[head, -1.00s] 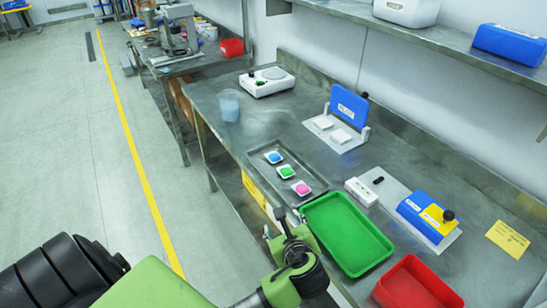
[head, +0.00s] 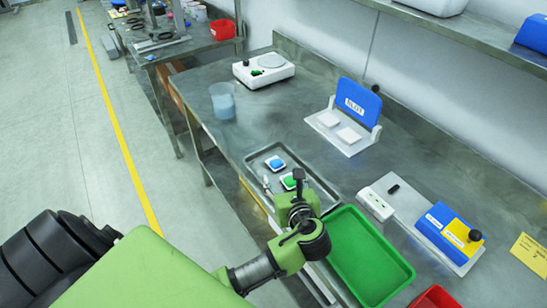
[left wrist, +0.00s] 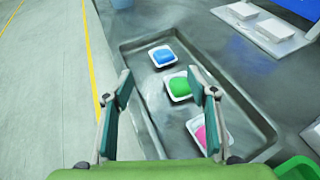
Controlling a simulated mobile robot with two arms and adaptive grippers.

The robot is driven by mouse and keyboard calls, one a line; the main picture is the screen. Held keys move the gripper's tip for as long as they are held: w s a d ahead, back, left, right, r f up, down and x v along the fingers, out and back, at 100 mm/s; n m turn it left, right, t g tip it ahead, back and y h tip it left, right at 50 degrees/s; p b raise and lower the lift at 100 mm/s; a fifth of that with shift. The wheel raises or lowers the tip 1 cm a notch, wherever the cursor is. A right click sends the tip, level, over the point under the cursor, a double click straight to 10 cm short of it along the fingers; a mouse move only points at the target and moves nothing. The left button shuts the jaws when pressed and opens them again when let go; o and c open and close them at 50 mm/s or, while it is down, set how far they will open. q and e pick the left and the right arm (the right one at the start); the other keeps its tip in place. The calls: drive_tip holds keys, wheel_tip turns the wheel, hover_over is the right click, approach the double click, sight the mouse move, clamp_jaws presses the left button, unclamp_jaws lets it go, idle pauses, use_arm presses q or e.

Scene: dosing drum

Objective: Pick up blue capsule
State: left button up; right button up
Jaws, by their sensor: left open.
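The blue capsule (head: 277,162) lies in a small white dish at the far end of a grey metal tray (head: 321,189). It also shows in the left wrist view (left wrist: 163,57), beyond my fingertips. The green capsule (left wrist: 179,87) is in the middle dish, and the pink capsule (left wrist: 202,135) is in the nearest dish, partly behind my right-hand finger. My left gripper (head: 283,182) is over the near part of the tray and hides the pink capsule in the head view. In the left wrist view it is open and empty (left wrist: 168,93). My right gripper is not seen.
A blue hinged press (head: 357,100) and white pads are behind the tray.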

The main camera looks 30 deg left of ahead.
sight(276, 164)
use_arm(q)
drive_tip(key=x, duration=0.6)
drive_tip(key=shift+w+a, duration=0.1)
drive_tip(key=shift+p+x, duration=0.45)
drive_tip(key=shift+x, duration=2.35)
drive_tip(key=shift+w+d+f, duration=0.1)
drive_tip(key=shift+d+f, duration=0.05)
drive_tip(key=shift+d, duration=0.1)
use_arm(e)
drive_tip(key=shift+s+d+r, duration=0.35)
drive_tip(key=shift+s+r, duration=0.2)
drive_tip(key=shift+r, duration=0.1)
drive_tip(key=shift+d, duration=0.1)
use_arm(q)
drive_tip(key=c, duration=0.9)
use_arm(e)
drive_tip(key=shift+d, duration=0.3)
